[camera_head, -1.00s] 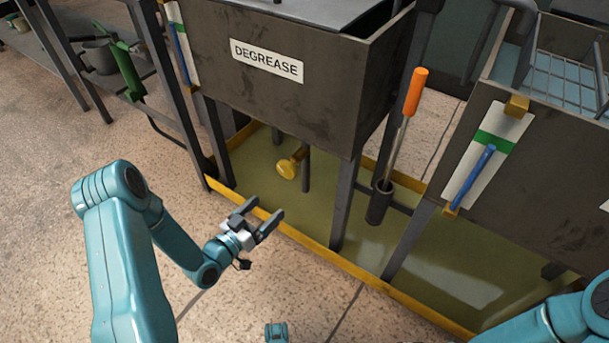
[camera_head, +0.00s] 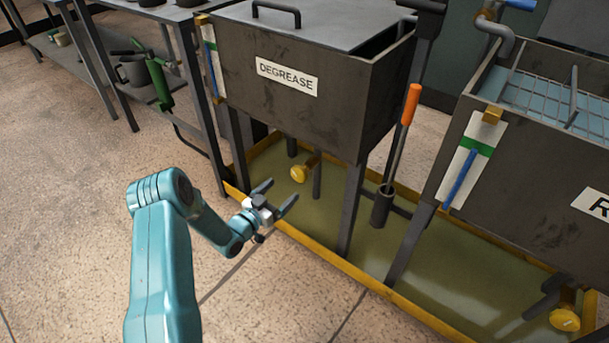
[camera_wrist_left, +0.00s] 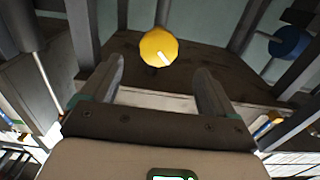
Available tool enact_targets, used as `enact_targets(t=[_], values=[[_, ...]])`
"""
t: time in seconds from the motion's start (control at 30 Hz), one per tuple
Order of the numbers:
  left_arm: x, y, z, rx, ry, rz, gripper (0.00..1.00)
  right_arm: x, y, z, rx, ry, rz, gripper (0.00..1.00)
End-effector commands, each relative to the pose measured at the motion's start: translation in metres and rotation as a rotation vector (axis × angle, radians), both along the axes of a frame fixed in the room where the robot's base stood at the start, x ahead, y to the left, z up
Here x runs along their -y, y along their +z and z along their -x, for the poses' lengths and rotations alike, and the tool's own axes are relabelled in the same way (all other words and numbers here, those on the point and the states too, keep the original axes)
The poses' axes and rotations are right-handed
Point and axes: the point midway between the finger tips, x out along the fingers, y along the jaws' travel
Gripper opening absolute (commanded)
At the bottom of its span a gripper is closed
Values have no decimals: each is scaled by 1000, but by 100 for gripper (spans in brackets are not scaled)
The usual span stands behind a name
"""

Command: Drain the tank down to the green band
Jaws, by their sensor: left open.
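The DEGREASE tank (camera_head: 335,108) is a dark metal box on legs with a lid. A yellow valve knob (camera_head: 299,174) sits below it; a yellow knob also shows straight ahead in the left wrist view (camera_wrist_left: 158,47). My right gripper is out of view.
A second tank (camera_head: 540,190) at right has a gauge (camera_head: 467,160) with a green band and its own yellow knob (camera_head: 565,320). A yellow-edged drip tray (camera_head: 340,262) lies beneath. An orange-handled tool (camera_head: 410,105) stands in a holder between the tanks. Open floor is at left.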

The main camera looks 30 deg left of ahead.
Motion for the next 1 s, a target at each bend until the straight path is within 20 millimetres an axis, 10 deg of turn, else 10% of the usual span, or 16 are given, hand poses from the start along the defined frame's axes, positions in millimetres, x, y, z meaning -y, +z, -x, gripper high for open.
enact_targets(t=[0.4, 0.9, 1.0], values=[[13, -3, -91, 1, -6, 1, 89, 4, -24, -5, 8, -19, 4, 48], [15, 0, -109, -1, -5, 2, 89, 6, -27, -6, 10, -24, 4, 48], [15, 0, -109, -1, -5, 1, 56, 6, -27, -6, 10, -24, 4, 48]])
